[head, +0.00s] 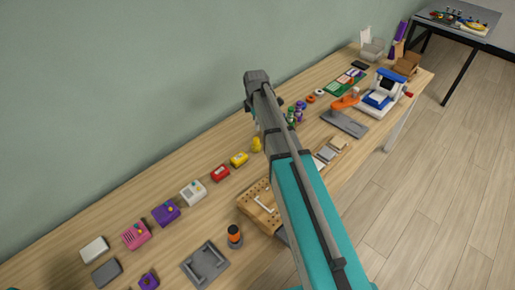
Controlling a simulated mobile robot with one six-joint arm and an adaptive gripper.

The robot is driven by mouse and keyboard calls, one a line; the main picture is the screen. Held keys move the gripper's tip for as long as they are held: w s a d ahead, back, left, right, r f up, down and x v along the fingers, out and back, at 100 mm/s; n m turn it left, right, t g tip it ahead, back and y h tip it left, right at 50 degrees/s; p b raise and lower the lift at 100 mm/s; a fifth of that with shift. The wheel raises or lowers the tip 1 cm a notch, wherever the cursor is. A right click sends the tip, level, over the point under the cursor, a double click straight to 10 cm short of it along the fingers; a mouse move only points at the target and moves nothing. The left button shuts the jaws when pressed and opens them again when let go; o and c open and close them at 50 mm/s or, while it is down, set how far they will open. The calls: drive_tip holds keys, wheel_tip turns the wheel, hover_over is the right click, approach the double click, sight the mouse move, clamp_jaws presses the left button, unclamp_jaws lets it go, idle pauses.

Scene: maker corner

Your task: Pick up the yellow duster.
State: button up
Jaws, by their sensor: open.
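I cannot make out a yellow duster for certain. A small yellow block (239,159) lies on the long wooden bench, beside a red one. A small upright yellow thing (256,144) stands just behind it, close to my arm. A yellow patch (473,26) also shows among small items on the far table, too small to identify. My arm rises from the bottom right across the bench and covers part of it. My gripper's fingers cannot be made out.
The long wooden bench (120,213) runs along the green wall with many small items. A wooden pegboard (258,214), a grey tray (205,265) and a blue-white machine (384,91) stand on it. The dark-legged far table (440,17) is at the top right. The floor at right is clear.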

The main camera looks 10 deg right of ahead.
sight(256, 138)
drive_tip(key=shift+f+b, duration=2.6)
drive_tip(key=shift+f, duration=0.3)
drive_tip(key=shift+f, duration=0.1)
drive_tip(key=shift+f+b, duration=2.5)
drive_tip(key=shift+b, duration=0.1)
clamp_jaws()
